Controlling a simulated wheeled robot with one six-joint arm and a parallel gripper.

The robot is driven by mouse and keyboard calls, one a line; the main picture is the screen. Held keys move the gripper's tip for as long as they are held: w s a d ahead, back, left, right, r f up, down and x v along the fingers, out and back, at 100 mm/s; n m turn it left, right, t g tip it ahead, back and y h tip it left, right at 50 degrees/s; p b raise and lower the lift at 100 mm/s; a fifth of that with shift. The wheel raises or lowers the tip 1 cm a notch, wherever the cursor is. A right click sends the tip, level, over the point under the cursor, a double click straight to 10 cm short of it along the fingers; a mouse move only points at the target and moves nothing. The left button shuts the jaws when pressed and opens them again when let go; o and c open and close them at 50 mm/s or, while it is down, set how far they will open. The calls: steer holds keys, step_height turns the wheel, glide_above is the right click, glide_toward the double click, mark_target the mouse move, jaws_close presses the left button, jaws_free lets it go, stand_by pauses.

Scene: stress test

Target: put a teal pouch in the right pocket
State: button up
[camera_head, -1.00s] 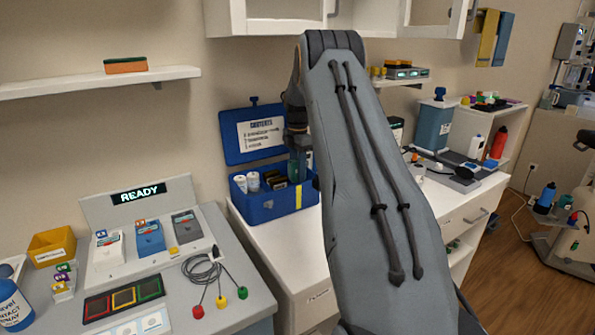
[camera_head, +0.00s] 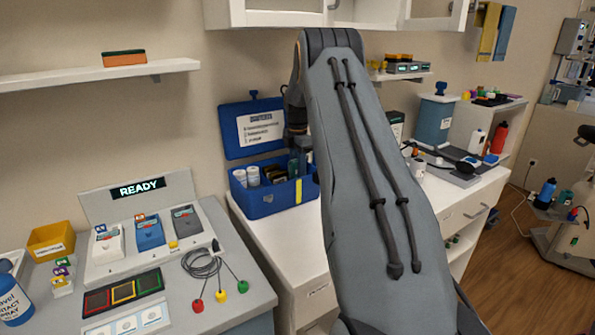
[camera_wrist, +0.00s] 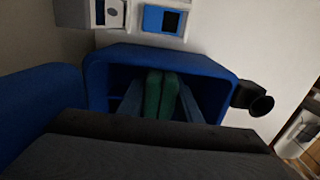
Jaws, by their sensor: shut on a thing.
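The blue open box (camera_head: 268,204) stands on the white counter, its lid raised and carrying a white label. My gripper (camera_head: 297,163) is over the right end of the box, partly hidden by my arm. In the wrist view, my gripper (camera_wrist: 160,112) is shut on the teal pouch (camera_wrist: 153,95), which shows as green strips between its blue-grey fingers. The pouch is at or inside the box rim (camera_wrist: 160,52). Its lower end is hidden, so I cannot tell how deep it sits. White rolls (camera_head: 253,176) stand in the box's left part, dark packs in the middle.
The box lid (camera_head: 252,128) stands up behind the box. A grey-blue container (camera_head: 434,122) and other items stand on the right counter. Some white counter in front of the box is clear.

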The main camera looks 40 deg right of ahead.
steer(key=shift+f+b, duration=0.35)
steer(key=shift+f, duration=0.8)
stand_by(0.4)
steer(key=o, duration=1.3)
steer(key=shift+c, duration=0.2)
steer(key=shift+r+b, duration=1.05)
steer(key=shift+r, duration=2.9)
